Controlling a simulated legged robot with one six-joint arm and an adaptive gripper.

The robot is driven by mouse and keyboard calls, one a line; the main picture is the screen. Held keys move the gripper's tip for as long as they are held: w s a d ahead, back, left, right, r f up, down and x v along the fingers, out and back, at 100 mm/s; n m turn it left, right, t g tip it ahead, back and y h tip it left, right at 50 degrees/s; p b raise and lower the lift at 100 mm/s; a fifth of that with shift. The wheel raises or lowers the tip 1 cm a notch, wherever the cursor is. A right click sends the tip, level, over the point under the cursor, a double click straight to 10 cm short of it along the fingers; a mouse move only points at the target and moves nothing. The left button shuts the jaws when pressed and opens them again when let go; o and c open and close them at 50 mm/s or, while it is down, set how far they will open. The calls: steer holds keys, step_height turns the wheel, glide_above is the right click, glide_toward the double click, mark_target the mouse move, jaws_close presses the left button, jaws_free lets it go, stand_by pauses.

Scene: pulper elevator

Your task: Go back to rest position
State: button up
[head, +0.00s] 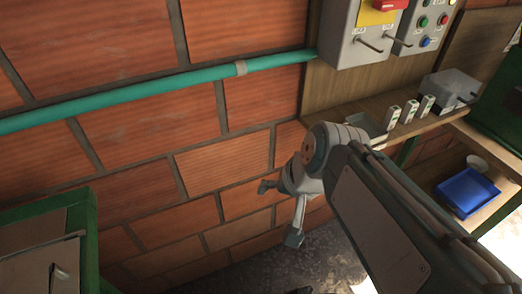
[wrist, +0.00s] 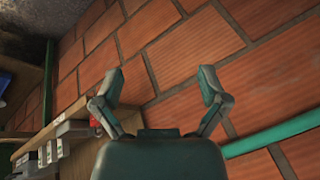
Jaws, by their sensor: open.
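My gripper (wrist: 162,82) is open and empty in the wrist view, its two fingers spread apart in front of a brick wall (wrist: 172,58). In the head view my gripper (head: 279,213) shows at the end of my arm, left of the wooden shelf and in front of the brick wall (head: 220,172). Nothing is between the fingers. My arm reaches in from the lower right, and its elbow hides part of the wall and shelf.
A teal pipe (head: 130,96) runs along the wall. A grey box with a red switch (head: 391,4) and a button panel (head: 428,22) hang above the shelf (head: 385,140), which holds several small white items. A blue tray (head: 467,192) sits lower right. A green-framed cabinet (head: 90,232) stands lower left.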

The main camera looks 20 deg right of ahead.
steer(key=n, duration=0.1)
steer(key=s+r+n+h, duration=0.1)
steer(key=n, duration=0.1)
steer(key=s+r+n+t, duration=0.1)
steer(key=n, duration=0.1)
steer(key=shift+a+h, duration=0.2)
steer(key=shift+h, duration=0.2)
steer(key=shift+w, duration=0.1)
stand_by(0.8)
